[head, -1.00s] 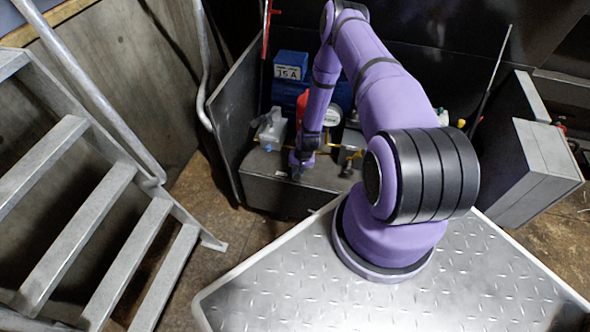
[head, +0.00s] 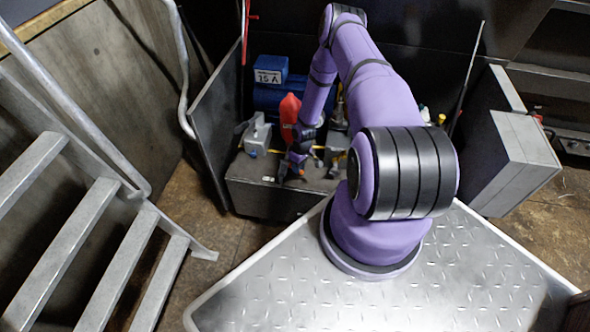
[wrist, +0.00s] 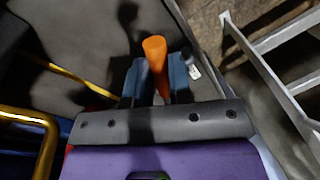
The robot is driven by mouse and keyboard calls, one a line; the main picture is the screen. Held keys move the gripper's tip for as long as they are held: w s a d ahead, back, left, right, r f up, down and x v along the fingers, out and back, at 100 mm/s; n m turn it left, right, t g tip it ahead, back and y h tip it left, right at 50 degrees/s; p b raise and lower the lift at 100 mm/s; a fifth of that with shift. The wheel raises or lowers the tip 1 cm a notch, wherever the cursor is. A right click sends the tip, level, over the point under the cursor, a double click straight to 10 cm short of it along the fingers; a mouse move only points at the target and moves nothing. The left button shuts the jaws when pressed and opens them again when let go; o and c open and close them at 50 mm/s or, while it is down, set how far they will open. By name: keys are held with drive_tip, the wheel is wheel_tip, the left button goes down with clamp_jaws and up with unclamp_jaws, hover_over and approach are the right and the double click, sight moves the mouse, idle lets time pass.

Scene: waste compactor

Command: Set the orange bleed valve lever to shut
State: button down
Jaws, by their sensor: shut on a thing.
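The orange lever (wrist: 154,54) shows in the wrist view as a rounded orange handle standing between the two blue fingers. My gripper (wrist: 158,82) is shut on it, with one finger along each side and the tip of the handle sticking out beyond them. In the head view my gripper (head: 288,172) is low over the front of the dark bench (head: 260,199), tilted down to the left. The lever's pivot and valve body are hidden behind the fingers and palm in the wrist view, so its exact angle cannot be told.
A red cylinder (head: 289,112) stands behind my wrist, close to it. A grey fitting (head: 256,136) is to the left. A blue unit (head: 270,76) sits at the back. Yellow pipes (wrist: 48,140) run at the left of the wrist view. Metal stairs (head: 75,220) stand left.

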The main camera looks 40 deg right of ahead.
drive_tip(key=shift+w+d+n, duration=0.2)
drive_tip(key=shift+d+n, duration=0.45)
drive_tip(key=shift+n, duration=0.35)
drive_tip(key=c, duration=1)
unclamp_jaws()
drive_tip(key=shift+c, duration=0.2)
drive_tip(key=shift+r, duration=0.1)
wheel_tip(320, 180, up, 7)
drive_tip(key=d, duration=0.1)
drive_tip(key=shift+w+d, duration=0.2)
drive_tip(key=shift+w, duration=0.15)
drive_tip(key=shift+r, duration=0.1)
